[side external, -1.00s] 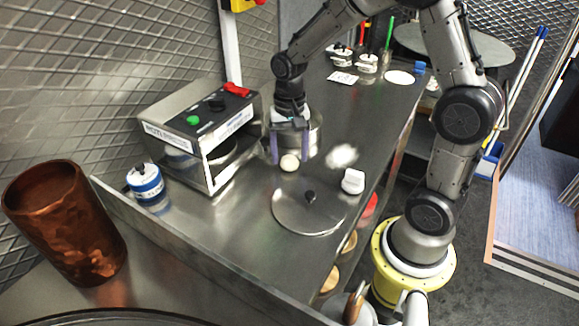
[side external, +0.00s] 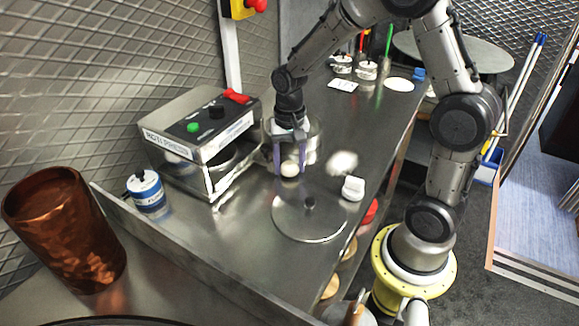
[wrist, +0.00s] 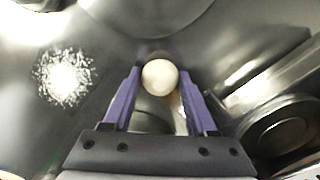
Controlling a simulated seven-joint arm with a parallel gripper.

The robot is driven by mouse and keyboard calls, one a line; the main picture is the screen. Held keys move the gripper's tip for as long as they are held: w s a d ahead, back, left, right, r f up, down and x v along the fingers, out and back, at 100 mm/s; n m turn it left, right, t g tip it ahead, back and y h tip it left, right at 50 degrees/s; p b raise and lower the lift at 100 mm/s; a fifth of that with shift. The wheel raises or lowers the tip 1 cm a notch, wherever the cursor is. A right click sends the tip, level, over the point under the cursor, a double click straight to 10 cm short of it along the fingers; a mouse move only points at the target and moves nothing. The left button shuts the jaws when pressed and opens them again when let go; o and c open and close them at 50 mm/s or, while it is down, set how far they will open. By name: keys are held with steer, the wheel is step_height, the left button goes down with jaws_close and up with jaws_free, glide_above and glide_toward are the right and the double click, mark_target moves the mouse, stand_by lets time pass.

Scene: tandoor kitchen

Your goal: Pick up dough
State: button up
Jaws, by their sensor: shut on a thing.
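The dough is a small pale round ball (side external: 289,169) on the steel counter, in front of the roti press. It also shows in the wrist view (wrist: 160,77), between my two purple fingers. My gripper (side external: 290,165) points down and is shut on the dough, one finger on each side; in the wrist view its tips (wrist: 160,80) flank the ball. The ball appears to be at or very near the counter surface; I cannot tell whether there is a gap.
The roti press (side external: 205,145) stands to the left, and a clear round container (side external: 312,135) is just behind my gripper. A flour patch (side external: 343,162), a small white item (side external: 353,189) and a clear knobbed lid (side external: 309,220) lie nearby. A blue-and-white tin (side external: 146,192) and copper vessel (side external: 65,225) are left.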

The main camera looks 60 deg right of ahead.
steer(key=shift+r, duration=0.45)
step_height(320, 180, up, 2)
steer(key=shift+r, duration=0.2)
steer(key=s+a+r, duration=0.2)
steer(key=s+r, duration=0.7)
steer(key=s, duration=0.4)
steer(key=shift+s+a+r, duration=0.25)
steer(key=shift+s, duration=0.15)
